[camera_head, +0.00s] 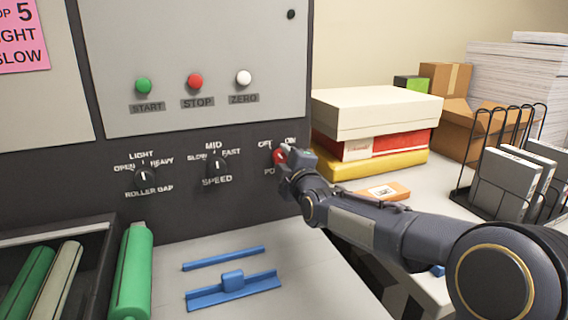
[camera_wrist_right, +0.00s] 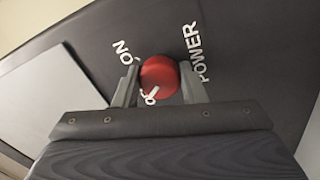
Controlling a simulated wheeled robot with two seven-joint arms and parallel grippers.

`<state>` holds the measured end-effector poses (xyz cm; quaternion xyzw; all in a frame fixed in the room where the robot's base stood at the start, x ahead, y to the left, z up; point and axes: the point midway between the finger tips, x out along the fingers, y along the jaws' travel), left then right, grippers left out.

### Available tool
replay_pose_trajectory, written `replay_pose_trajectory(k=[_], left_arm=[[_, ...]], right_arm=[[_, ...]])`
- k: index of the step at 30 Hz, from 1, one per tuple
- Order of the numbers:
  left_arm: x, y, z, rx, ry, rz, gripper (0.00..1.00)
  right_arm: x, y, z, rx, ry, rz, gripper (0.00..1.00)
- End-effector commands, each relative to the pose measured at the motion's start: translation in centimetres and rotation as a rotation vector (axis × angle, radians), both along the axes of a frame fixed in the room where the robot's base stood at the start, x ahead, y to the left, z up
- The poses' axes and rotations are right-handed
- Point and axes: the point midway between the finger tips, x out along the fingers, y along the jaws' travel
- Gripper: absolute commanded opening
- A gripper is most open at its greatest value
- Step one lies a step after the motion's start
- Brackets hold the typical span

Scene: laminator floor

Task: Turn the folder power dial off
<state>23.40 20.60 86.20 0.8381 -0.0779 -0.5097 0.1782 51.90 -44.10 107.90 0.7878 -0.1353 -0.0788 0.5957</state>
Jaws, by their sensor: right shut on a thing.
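The red power dial (camera_wrist_right: 160,76) sits on the dark front panel, between the words ON and POWER in the right wrist view. In the head view the dial (camera_head: 281,156) shows only in part, under the OFF and ON labels, with my right gripper (camera_head: 287,158) over it. My right gripper (camera_wrist_right: 158,85) has one finger on each side of the dial and is shut on it. A white mark on the dial points toward a label that is partly hidden. My left gripper is in neither view.
The panel also has a speed dial (camera_head: 217,164), a roller gap dial (camera_head: 143,177), and green start (camera_head: 143,86), red stop (camera_head: 195,81) and white zero (camera_head: 244,77) buttons. Stacked boxes (camera_head: 375,112) and a wire rack (camera_head: 505,165) stand right. Blue guides (camera_head: 233,285) lie below the panel.

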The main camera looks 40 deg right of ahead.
Motion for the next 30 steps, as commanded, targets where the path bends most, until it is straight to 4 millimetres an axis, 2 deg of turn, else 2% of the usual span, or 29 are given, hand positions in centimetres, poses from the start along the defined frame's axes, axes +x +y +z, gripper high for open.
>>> replay_pose_trajectory(k=[10, 25, 26, 30], left_arm=[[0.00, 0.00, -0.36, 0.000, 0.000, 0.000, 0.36], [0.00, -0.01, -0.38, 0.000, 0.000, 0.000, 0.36], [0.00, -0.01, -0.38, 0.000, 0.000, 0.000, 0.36], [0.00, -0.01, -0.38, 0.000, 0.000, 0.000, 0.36]], right_arm=[[-0.01, -0.01, 0.05, -0.117, 0.036, 0.000, 0.15], [0.01, 0.00, 0.07, -0.136, 0.042, 0.000, 0.15], [0.01, 0.00, 0.07, -0.135, 0.042, 0.001, 0.39], [0.01, 0.00, 0.06, -0.134, 0.041, 0.001, 0.57]])
